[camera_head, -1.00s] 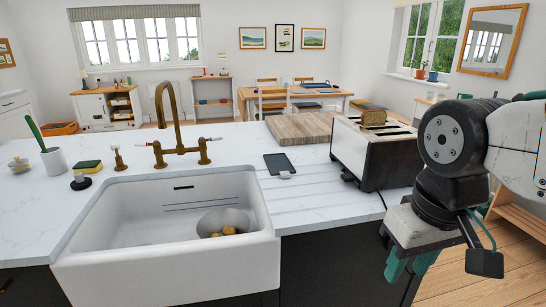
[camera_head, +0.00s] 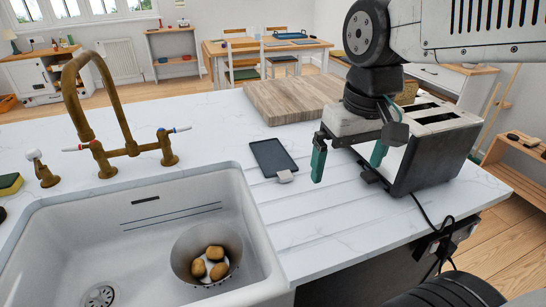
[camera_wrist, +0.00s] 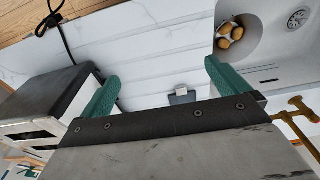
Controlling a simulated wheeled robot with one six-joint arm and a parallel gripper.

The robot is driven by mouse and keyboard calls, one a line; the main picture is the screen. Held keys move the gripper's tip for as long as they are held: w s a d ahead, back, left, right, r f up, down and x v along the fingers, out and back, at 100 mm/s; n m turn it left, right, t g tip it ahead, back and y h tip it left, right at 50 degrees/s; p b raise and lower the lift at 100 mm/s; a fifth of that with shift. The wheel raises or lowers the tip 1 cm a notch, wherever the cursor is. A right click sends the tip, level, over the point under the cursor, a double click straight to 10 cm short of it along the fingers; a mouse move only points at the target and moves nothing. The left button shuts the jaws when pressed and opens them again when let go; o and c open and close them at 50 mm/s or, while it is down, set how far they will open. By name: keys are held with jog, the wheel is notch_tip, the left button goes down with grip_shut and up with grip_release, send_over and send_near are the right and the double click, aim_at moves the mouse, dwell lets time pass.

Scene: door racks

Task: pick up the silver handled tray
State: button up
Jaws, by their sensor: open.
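The toaster (camera_head: 440,158) stands close by my gripper at right. Floor shows beyond the counter.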

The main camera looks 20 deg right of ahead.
jog(key=w+a+f, duration=0.2)
jog(key=w, duration=1.5)
jog(key=g, duration=0.1)
send_over(276, 163)
notch_tip(276, 163, down, 7)
notch_tip(276, 163, down, 8)
jog(key=shift+s+r, duration=0.1)
jog(key=shift+r, duration=0.05)
jog(key=c, duration=0.7)
